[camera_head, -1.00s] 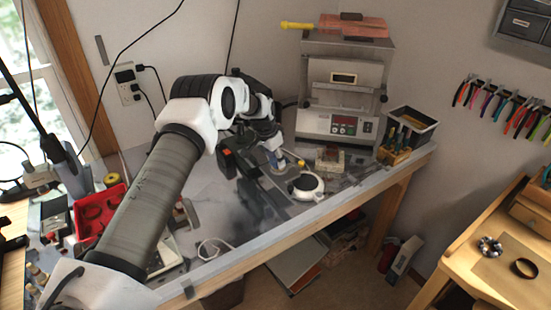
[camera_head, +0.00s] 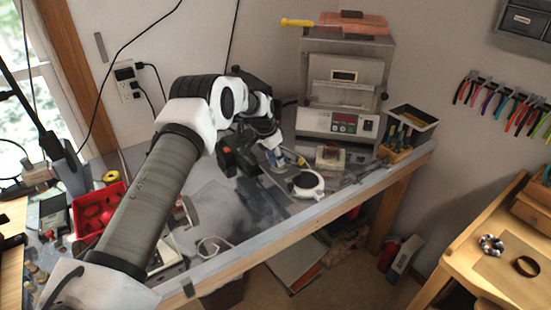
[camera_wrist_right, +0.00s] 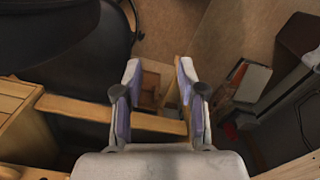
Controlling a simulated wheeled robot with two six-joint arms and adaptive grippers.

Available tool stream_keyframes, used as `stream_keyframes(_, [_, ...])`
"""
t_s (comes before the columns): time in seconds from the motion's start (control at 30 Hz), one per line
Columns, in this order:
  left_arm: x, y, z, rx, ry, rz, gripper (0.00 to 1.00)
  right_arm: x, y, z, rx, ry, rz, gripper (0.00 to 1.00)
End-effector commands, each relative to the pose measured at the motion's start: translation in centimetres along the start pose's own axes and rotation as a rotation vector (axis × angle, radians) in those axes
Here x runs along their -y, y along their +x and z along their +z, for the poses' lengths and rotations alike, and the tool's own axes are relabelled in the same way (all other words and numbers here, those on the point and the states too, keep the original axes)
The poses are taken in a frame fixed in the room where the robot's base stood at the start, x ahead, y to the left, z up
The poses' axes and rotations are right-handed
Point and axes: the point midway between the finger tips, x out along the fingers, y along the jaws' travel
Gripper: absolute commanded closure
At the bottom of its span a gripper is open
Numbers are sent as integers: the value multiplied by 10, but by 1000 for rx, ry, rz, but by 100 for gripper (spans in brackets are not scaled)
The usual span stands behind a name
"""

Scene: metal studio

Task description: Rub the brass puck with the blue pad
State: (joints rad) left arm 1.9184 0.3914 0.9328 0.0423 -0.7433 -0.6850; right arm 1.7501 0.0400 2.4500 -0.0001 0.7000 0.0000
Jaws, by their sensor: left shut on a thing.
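My left gripper (camera_head: 278,158) is low over the far part of the workbench (camera_head: 215,205), its fingers partly hidden by its own wrist. It is shut on a small blue thing, which I take to be the blue pad (camera_head: 271,158). A small yellow piece (camera_head: 300,161) shows right beside the fingertips; I cannot tell if it is the brass puck or if the pad touches it. No other brass puck stands out on the bench. My right gripper (camera_wrist_right: 158,75) is open and empty in the right wrist view, above the floor and away from the bench.
A white round item with a dark top (camera_head: 305,184) sits just right of the left gripper. A small kiln (camera_head: 340,105) stands behind, with a tool bin (camera_head: 412,120) to its right. A red tray (camera_head: 98,207) is at left. A wooden desk (camera_head: 500,265) stands at right.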

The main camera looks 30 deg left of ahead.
Motion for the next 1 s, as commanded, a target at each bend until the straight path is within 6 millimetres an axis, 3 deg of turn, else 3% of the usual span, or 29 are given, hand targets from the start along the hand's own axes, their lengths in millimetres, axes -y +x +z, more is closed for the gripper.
stream_keyframes(0.17, [3,0,0,0,0,0,100,0,4,0,0,0,0,60])
stream_keyframes(0.47, [-14,1,1,2,0,1,100,0,-2,0,0,0,0,60])
stream_keyframes(0.8, [4,3,1,0,-1,0,100,0,13,0,0,0,0,60])
stream_keyframes(1.0, [-4,0,1,3,1,2,100,0,8,0,0,0,0,60])
